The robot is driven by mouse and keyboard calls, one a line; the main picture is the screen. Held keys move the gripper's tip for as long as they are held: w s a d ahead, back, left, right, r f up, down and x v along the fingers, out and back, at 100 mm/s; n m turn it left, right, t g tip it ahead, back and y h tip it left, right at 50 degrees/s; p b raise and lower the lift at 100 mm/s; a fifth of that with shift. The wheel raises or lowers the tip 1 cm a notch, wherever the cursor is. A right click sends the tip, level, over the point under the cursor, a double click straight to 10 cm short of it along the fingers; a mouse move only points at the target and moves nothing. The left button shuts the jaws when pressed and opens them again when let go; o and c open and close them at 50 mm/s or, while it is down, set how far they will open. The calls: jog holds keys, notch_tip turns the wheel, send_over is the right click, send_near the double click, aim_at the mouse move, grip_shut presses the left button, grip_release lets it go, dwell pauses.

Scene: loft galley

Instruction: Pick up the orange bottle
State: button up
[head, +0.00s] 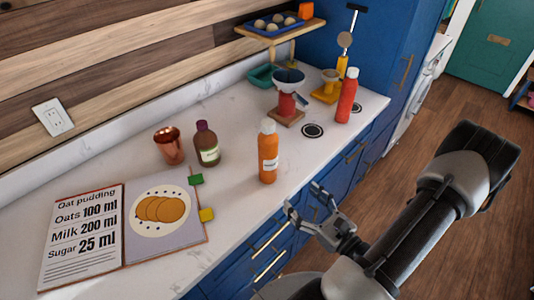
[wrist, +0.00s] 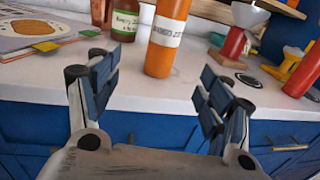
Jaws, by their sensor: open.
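The orange bottle (head: 268,158) has a pale cap and a white label and stands upright near the front edge of the white counter. In the wrist view the orange bottle (wrist: 167,42) stands beyond and between my fingers, with its top cut off by the frame. My gripper (head: 304,197) is in front of the counter edge, to the right of and nearer than the bottle. In the wrist view my gripper (wrist: 150,85) is open and empty, with a gap between its fingers and the bottle.
A brown bottle (head: 206,144) and a copper cup (head: 168,146) stand left of the orange bottle. An open recipe book (head: 166,243) lies at the left. A red bottle (head: 346,95) and a red grinder-like item (head: 287,103) stand to the right. Blue cabinets (head: 345,172) are below the counter.

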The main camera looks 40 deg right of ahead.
aim_at(274, 169)
jog(key=w, duration=0.4)
jog(key=w+b, duration=0.1)
jog(key=w, duration=0.2)
jog(key=w+d, duration=0.1)
jog(key=w, duration=0.3)
jog(key=shift+w+f+b, duration=0.1)
jog(key=shift+w+b, duration=0.2)
jog(key=shift+b, duration=0.1)
jog(key=shift+w+d+b, duration=0.2)
jog(key=shift+w, duration=0.75)
jog(key=shift+w+d+b, duration=0.2)
jog(key=shift+w+b, duration=0.05)
jog(key=shift+w, duration=0.65)
jog(key=shift+w+d+b, duration=0.2)
jog(key=shift+w, duration=0.75)
jog(key=shift+c, duration=0.4)
jog(key=c, duration=1.5)
